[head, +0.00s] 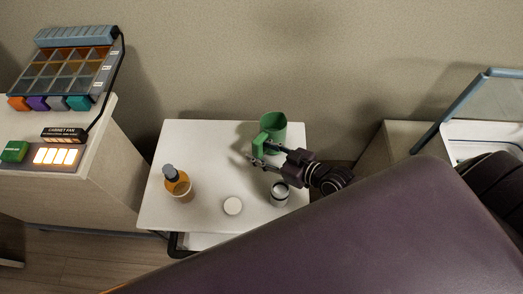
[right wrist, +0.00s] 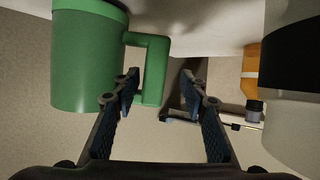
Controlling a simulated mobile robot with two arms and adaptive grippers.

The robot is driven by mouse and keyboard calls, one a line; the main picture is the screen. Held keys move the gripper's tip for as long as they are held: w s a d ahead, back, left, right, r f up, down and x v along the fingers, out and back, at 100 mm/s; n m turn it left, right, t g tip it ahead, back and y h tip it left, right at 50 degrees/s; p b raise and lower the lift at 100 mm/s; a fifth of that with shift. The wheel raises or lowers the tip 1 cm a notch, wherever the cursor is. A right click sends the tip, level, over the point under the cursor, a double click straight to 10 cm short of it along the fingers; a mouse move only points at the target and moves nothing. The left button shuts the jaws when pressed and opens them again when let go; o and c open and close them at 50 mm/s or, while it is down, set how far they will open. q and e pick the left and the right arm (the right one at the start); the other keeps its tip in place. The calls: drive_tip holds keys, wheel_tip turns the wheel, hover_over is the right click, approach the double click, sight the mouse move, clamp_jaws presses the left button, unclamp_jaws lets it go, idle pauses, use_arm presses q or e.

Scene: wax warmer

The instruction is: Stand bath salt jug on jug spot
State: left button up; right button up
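The green jug (head: 276,130) stands upright at the back right of the white table (head: 205,143), its handle (head: 259,145) toward the front left. My right gripper (head: 256,160) is open beside the handle. In the right wrist view the jug (right wrist: 88,62) is at the left, and its handle (right wrist: 156,72) shows between the spread fingers of my right gripper (right wrist: 160,88). One finger overlaps the handle's opening; I cannot tell whether it touches. I see no clearly marked jug spot. A flat white disc (head: 233,206) lies near the table's front. My left gripper is not in view.
An amber bottle (head: 178,186) stands at the table's left, and a white jar with a dark band (head: 280,194) stands under my right arm. A cabinet with a rack (head: 68,70) is at the left. A purple padded surface (head: 380,235) fills the foreground.

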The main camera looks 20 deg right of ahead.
idle(0.7)
drive_tip(key=shift+s+d, duration=0.25)
drive_tip(key=shift+s, duration=0.15)
drive_tip(key=shift+w+a, duration=0.1)
drive_tip(key=shift+w, duration=0.05)
drive_tip(key=shift+w+a, duration=0.2)
drive_tip(key=shift+w, duration=0.15)
drive_tip(key=shift+w+a, duration=0.1)
drive_tip(key=shift+w, duration=0.05)
idle(0.4)
drive_tip(key=shift+w+a, duration=0.15)
drive_tip(key=shift+w, duration=0.2)
drive_tip(key=shift+s+p, duration=0.2)
drive_tip(key=shift+p, duration=0.1)
